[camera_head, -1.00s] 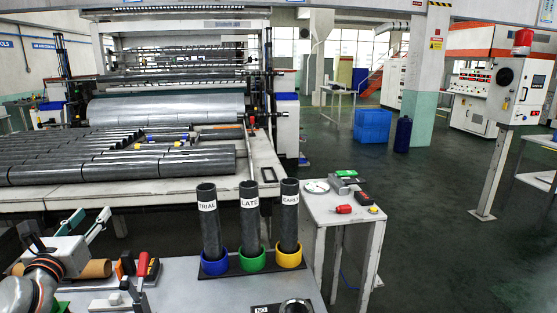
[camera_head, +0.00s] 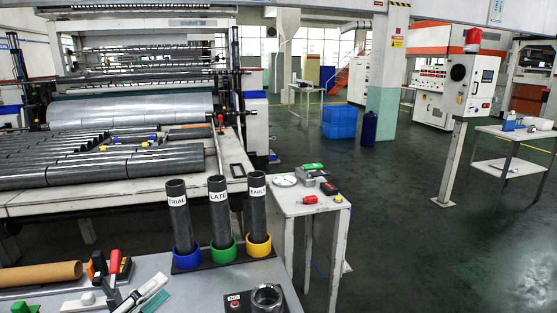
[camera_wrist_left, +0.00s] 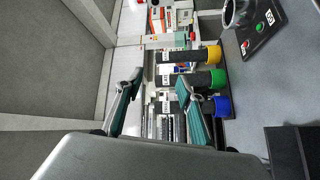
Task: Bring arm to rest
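My left gripper (camera_head: 145,294) shows at the bottom left of the head view, over the grey bench (camera_head: 205,291). In the left wrist view its two teal-padded fingers (camera_wrist_left: 160,97) stand apart with nothing held between them. Three dark tubes marked TRIAL (camera_head: 181,220), LATE (camera_head: 219,216) and EARLY (camera_head: 256,210) stand upright in a blue cup (camera_head: 186,258), a green cup (camera_head: 223,250) and a yellow cup (camera_head: 259,245). The cups also show in the left wrist view, right of the fingers. My right gripper is in neither view.
A brown tube (camera_head: 40,274) and red-handled tool (camera_head: 115,263) lie at the bench's left. A metal ring (camera_head: 267,297) and button box (camera_head: 236,302) are at its front. A small side table (camera_head: 310,209) stands beyond. The winder (camera_head: 130,110) fills the back left; open floor is right.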

